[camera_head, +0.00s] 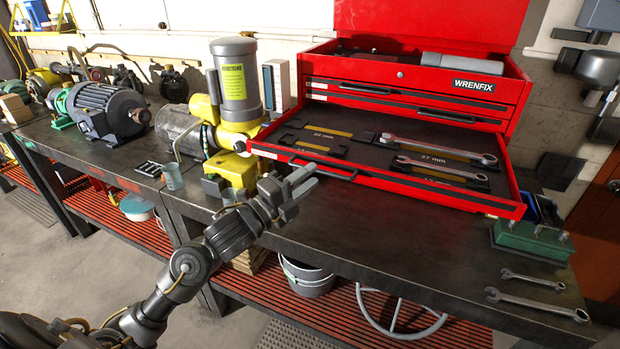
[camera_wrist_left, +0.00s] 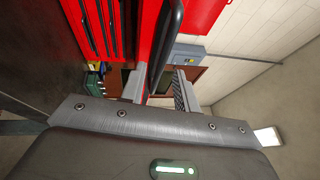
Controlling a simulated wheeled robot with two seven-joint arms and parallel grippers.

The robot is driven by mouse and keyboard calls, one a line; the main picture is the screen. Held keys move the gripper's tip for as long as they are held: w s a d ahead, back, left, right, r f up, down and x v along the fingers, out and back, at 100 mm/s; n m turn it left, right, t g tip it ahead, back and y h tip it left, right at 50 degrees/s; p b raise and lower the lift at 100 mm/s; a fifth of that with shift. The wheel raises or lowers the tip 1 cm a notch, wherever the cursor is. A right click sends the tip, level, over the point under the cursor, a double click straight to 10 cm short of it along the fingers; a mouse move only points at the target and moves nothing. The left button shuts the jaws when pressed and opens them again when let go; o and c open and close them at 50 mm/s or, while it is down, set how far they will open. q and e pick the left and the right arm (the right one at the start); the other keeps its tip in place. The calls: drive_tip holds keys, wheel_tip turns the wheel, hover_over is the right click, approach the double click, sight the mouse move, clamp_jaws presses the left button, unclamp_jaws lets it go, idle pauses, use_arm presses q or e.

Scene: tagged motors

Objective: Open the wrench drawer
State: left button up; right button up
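The red WRENFIX tool chest (camera_head: 430,95) stands on the bench with its lid up. Its wrench drawer (camera_head: 400,186) is pulled out toward me, showing wrenches (camera_head: 440,145) in labelled slots in a dark liner. The drawer's black handle (camera_head: 335,172) runs along the left part of its front. My left gripper (camera_head: 312,176) is at the left part of this handle with its fingers apart. In the left wrist view, the dark handle (camera_wrist_left: 166,45) passes in line with the gap between the two fingers (camera_wrist_left: 158,88); contact cannot be told. My right gripper is out of view.
A yellow and grey pump (camera_head: 236,85) stands left of the chest, with a small cup (camera_head: 172,177) in front. A green block (camera_head: 531,241) and loose wrenches (camera_head: 537,303) lie at the bench's right end. The bench front between is clear.

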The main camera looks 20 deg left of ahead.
use_arm(q)
drive_tip(key=b+v, duration=0.1)
drive_tip(key=v, duration=0.9)
